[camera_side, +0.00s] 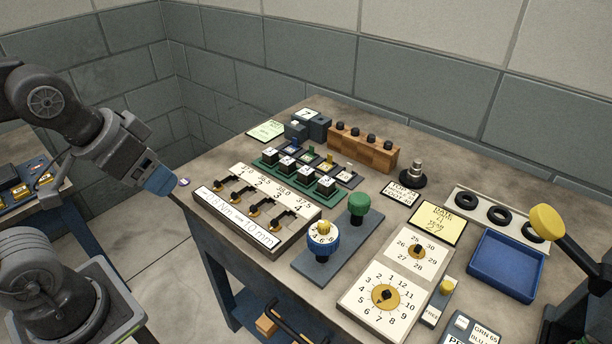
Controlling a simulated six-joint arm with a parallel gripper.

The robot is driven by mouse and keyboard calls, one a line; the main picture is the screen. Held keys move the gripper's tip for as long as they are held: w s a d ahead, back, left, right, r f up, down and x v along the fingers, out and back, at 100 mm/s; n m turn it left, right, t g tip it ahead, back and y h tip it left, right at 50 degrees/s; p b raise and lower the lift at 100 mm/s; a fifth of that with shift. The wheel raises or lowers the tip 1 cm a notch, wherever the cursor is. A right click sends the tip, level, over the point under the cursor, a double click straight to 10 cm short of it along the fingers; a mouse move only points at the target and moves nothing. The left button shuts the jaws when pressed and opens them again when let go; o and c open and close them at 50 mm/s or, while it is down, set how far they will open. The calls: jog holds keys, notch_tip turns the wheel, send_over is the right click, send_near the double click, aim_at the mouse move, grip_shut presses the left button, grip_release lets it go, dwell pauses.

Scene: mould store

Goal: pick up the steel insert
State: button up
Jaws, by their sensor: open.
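A small shiny metal piece on a round black base (413,174) stands toward the back right of the workbench, behind a printed card. It is the most steel-like thing in view, but I cannot tell for sure that it is the steel insert. My gripper (182,182) is at the left, beside the bench's left corner and well away from the metal piece. It is open, with its blue end toward the bench. A small pale spot shows at its tip, too small to make out.
A dial panel (386,297), a blue tray (502,264), a wooden block with black knobs (362,150) and a lever with a yellow knob (548,222) crowd the bench (362,204). A green and a blue knob rise mid-bench. Block walls stand behind.

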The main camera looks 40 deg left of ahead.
jog(key=w+r+m+g+y, duration=0.15)
jog(key=w+r+m, duration=0.4)
jog(key=w, duration=0.55)
jog(key=m+g+y, duration=0.2)
jog(key=m+g, duration=0.1)
jog(key=m, duration=0.5)
send_over(307, 171)
jog(key=s+d, duration=0.3)
jog(key=s, duration=0.3)
notch_tip(307, 171, down, 5)
jog(key=w+d+f+m+g, duration=0.1)
jog(key=w+d+f+m, duration=0.2)
jog(key=w+f+m, duration=0.4)
jog(key=a+f, duration=0.1)
jog(key=f, duration=0.2)
jog(key=a+f+n, duration=0.1)
jog(key=f, duration=0.1)
jog(key=a+f+n+y, duration=0.1)
jog(key=f, duration=0.2)
jog(key=shift+s+a+f+n, duration=0.25)
jog(key=shift+s+f, duration=0.05)
jog(key=shift+s, duration=0.1)
jog(key=shift+a+x, duration=0.25)
jog(key=shift+x, duration=2.3)
jog(key=shift+r, duration=0.15)
jog(key=c, duration=1.2)
